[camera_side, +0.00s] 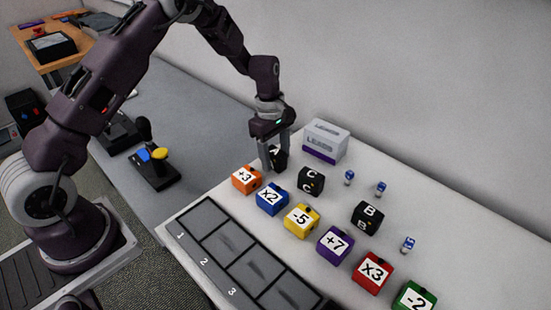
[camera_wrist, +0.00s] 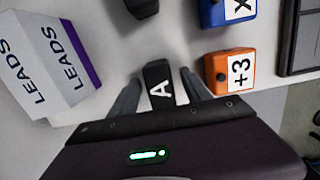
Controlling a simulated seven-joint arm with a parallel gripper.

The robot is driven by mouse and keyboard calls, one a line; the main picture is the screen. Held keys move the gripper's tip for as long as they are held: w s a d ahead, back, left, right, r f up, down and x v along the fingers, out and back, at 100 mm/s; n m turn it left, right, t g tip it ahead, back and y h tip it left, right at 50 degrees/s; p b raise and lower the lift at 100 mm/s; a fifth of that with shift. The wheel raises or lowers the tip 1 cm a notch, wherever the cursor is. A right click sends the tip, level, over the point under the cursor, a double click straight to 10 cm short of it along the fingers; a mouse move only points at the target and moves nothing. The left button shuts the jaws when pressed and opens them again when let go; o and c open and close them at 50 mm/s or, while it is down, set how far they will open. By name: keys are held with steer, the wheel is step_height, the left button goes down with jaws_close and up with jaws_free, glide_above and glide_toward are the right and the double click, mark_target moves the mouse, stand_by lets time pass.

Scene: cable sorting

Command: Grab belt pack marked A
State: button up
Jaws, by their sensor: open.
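The belt pack marked A is a black block with a white A label. In the wrist view the belt pack A (camera_wrist: 158,84) stands between the two fingers of my gripper (camera_wrist: 157,92), with a finger on each side. In the side view my gripper (camera_side: 276,158) is lowered over belt pack A (camera_side: 280,157), which is partly hidden by the fingers. The gripper is open. Black packs marked C (camera_side: 311,181) and B (camera_side: 367,217) stand farther right on the table.
A white LEADS box (camera_side: 326,140) stands close behind my gripper. An orange +3 block (camera_side: 246,179) and a blue x2 block (camera_side: 272,199) are near in front, with several other coloured blocks along the row. A numbered dark tray (camera_side: 214,244) lies at the front edge. Small blue-white pieces (camera_side: 381,188) lie right.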

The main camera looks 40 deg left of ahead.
jaws_close()
steer(key=shift+r, duration=0.1)
